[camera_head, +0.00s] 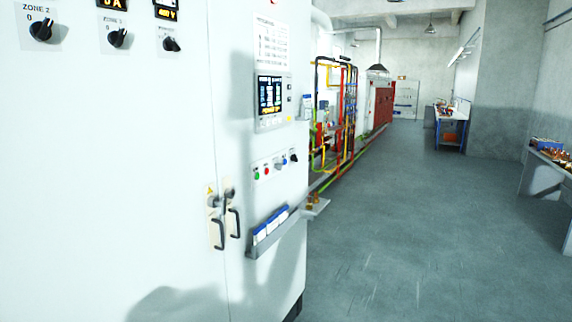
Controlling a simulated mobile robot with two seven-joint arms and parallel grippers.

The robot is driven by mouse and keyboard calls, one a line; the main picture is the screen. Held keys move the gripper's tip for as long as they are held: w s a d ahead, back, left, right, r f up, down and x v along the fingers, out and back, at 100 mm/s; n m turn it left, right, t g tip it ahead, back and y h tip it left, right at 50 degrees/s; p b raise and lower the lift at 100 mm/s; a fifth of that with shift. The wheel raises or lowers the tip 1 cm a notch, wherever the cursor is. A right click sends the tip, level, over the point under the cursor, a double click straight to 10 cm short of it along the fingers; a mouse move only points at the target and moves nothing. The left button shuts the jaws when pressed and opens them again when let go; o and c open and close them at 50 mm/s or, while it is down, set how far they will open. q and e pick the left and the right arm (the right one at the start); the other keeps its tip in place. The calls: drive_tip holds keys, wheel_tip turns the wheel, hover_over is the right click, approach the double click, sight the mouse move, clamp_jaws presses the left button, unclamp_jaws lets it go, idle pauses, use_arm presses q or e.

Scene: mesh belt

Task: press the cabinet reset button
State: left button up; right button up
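The white cabinet (120,170) fills the left half of the head view. On its right-hand door is a small row of controls with a green button (256,176), a red button (267,171) and a black knob (294,158) at the right end. Another small control sits between the red button and the knob. The labels there are too small to read, so I cannot tell which one is the reset button. Neither of my grippers shows in this view.
A display (270,95) sits above the controls. Door handles (218,232) and a document tray (268,235) stick out below. Pipework (335,110) and a red unit (382,107) stand behind. Workbenches (548,175) line the right. The grey floor (430,220) between is clear.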

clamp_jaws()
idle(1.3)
